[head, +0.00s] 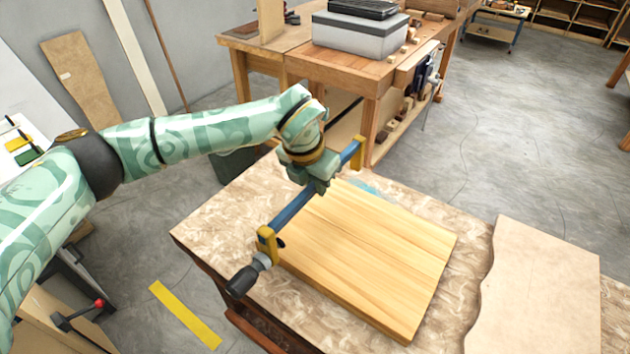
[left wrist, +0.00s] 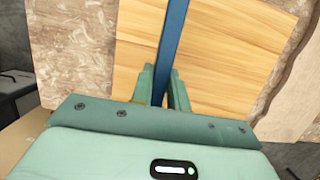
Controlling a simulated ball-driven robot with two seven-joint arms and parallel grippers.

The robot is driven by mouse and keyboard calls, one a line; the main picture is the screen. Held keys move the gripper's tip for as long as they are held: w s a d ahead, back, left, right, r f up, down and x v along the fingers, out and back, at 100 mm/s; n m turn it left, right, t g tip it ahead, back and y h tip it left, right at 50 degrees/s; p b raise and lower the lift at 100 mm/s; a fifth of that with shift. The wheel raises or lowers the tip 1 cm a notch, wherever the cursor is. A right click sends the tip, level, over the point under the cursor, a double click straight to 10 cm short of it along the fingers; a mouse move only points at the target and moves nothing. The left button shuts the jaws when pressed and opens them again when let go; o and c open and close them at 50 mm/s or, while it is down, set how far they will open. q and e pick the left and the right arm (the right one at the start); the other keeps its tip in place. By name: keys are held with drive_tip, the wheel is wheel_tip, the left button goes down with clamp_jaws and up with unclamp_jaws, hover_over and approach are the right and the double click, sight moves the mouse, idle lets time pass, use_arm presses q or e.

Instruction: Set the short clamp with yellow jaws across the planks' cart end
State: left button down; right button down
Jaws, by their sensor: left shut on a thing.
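The short clamp (head: 292,206) has a blue bar, yellow jaws and a dark screw handle. My left gripper (head: 318,184) is shut on its blue bar, which also shows between the fingers in the left wrist view (left wrist: 172,45). The clamp lies across the left end of the planks (head: 365,255), one yellow jaw (head: 268,245) at the near edge and the other (head: 358,153) past the far edge. I cannot tell whether the jaws touch the wood. The planks lie flat, side by side, on the mottled table (head: 215,225). My right gripper is out of view.
A pale board (head: 540,285) with a wavy edge lies at the table's right. A wooden workbench (head: 370,80) with a grey box (head: 358,38) stands behind. A cart with a red-knobbed lever (head: 98,303) is at lower left. Something light blue (head: 370,187) lies behind the planks.

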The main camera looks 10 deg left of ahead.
use_arm(q)
drive_tip(key=shift+f, duration=0.1)
drive_tip(key=shift+f+b, duration=0.9)
drive_tip(key=shift+f, duration=1.5)
drive_tip(key=shift+f+b, duration=0.55)
drive_tip(key=shift+f, duration=1.35)
drive_tip(key=c, duration=1.3)
unclamp_jaws()
drive_tip(key=p+v, duration=0.3)
drive_tip(key=v, duration=1.3)
drive_tip(key=shift+r+p, duration=0.15)
drive_tip(key=shift+p, duration=0.2)
